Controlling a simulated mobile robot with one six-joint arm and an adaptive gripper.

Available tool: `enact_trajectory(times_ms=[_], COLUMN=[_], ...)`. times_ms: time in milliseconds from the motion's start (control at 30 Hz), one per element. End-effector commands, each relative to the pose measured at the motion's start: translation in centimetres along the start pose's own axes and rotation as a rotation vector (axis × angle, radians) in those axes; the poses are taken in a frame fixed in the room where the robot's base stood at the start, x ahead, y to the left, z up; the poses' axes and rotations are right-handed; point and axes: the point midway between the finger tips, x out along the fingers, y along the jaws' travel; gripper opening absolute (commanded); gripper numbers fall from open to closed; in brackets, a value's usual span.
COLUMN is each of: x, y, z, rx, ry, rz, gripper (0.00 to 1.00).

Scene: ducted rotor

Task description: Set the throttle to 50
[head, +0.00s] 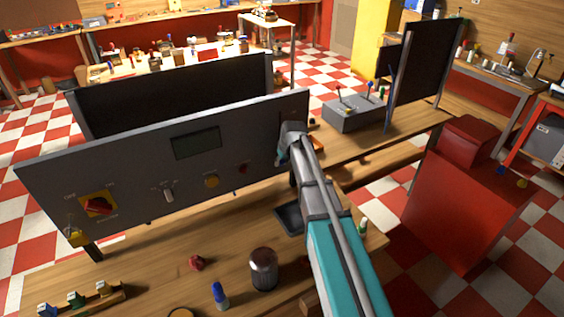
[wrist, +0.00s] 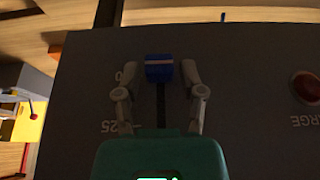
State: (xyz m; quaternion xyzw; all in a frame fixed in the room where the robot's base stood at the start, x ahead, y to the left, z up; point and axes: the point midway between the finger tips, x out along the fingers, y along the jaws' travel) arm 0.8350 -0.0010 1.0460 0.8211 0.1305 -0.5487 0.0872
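The throttle is a slider with a blue knob (wrist: 159,68) that has a pale stripe, in a dark slot (wrist: 161,105) on the grey panel (wrist: 80,80). In the wrist view the panel lettering is upside down; the knob is beside the "0" mark, and a "25" mark is lower along the slot. My gripper (wrist: 163,70) has one finger on each side of the knob, with what looks like a small gap on both sides. In the head view my gripper (head: 287,152) is at the right end of the panel (head: 130,160) and hides the throttle.
A red round button (wrist: 306,86) is right of the slider in the wrist view. A jar (head: 264,270) stands on the bench.

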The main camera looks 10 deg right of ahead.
Motion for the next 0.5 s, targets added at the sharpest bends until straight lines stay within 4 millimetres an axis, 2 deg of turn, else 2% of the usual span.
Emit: enact_trajectory(times_ms=[33,200,500], x=[0.00,0.00,-0.26], y=[0.01,0.01,0.01], z=[0.01,0.01,-0.09], rx=[0.000,0.000,0.000], ry=[0.000,0.000,0.000], rz=[0.000,0.000,-0.001], gripper=[0.32,0.01,0.00])
